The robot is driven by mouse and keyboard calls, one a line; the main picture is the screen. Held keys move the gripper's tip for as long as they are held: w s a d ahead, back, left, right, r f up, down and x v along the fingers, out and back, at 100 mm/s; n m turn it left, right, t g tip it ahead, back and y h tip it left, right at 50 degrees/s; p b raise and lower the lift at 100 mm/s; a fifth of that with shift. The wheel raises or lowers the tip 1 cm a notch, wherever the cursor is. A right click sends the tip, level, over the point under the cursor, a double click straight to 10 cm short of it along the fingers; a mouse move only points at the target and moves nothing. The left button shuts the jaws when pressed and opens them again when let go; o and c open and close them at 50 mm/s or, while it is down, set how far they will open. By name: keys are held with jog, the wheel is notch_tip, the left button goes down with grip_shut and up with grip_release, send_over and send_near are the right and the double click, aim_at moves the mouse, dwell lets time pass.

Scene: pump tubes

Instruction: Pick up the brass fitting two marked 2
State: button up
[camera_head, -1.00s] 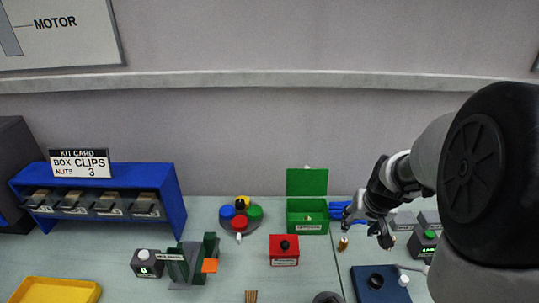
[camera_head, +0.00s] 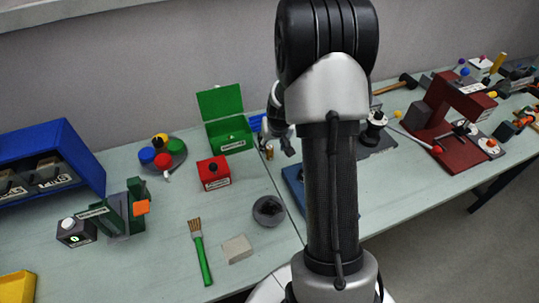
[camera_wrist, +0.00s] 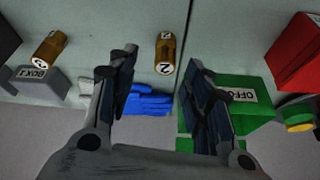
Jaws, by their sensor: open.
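The brass fitting two (camera_wrist: 165,50) is a short brass cylinder with a "2" on its white end. It stands on the pale bench in the wrist view, between the fingertips in the picture and apart from them. It also shows small in the head view (camera_head: 269,152), beside my gripper (camera_head: 278,146). My gripper (camera_wrist: 160,62) is open and empty, one finger on each side of the fitting in the wrist view. Whether the fingers are level with it is hard to tell.
A green box (camera_wrist: 252,90) labelled OFF-CUTS and blue items (camera_wrist: 148,101) are close to the fingers. A grey block (camera_wrist: 38,84) labelled BOX 1 is at left. In the head view, a red box (camera_head: 213,173) and a dark round dish (camera_head: 268,210) stand nearby.

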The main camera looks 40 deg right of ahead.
aim_at(270, 148)
jog(key=x, duration=0.1)
jog(key=b+x, duration=0.1)
jog(key=x, duration=0.3)
jog(key=shift+s+a+b, duration=0.15)
jog(key=shift+a+b, duration=0.25)
jog(key=shift+a, duration=0.05)
jog(key=shift+d+f, duration=0.1)
jog(key=shift+f, duration=0.15)
jog(key=shift+r, duration=0.1)
jog(key=shift+c, duration=0.5)
grip_shut()
